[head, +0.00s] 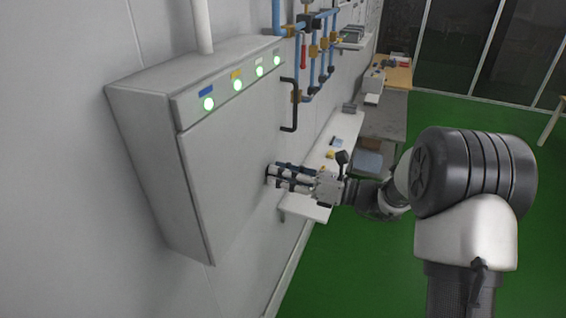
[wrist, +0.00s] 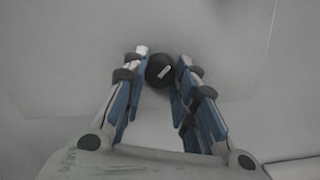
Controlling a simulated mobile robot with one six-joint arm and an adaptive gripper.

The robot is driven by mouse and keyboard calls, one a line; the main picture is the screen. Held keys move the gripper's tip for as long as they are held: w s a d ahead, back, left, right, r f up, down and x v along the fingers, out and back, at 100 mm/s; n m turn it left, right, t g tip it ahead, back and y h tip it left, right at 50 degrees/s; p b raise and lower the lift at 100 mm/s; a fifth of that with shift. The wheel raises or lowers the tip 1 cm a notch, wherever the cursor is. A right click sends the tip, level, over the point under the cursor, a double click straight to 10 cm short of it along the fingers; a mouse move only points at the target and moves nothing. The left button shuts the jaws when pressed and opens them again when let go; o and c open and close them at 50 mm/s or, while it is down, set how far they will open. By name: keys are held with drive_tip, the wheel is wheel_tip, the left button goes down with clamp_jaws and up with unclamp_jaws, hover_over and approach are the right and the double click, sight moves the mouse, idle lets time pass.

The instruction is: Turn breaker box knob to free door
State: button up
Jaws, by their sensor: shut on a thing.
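The grey breaker box (head: 225,190) hangs on the wall at the left in the head view, and its door looks closed. My gripper (head: 272,175) reaches to the right side of the door in the head view. In the wrist view, the round black knob (wrist: 160,70) sits between the fingertips of my gripper (wrist: 160,74), with a light mark slanting up to the right. The fingers are shut on the knob from its left and right. In the head view the knob is hidden behind the fingers.
Several green lights with coloured labels line the box's top strip (head: 235,84). White shelves and a workbench (head: 385,120) stand beyond my gripper. Green floor (head: 375,270) is open at the right.

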drive_tip(key=shift+m+p, duration=1.05)
drive_tip(key=shift+m, duration=0.15)
drive_tip(key=o, duration=1.1)
drive_tip(key=v, duration=1.2)
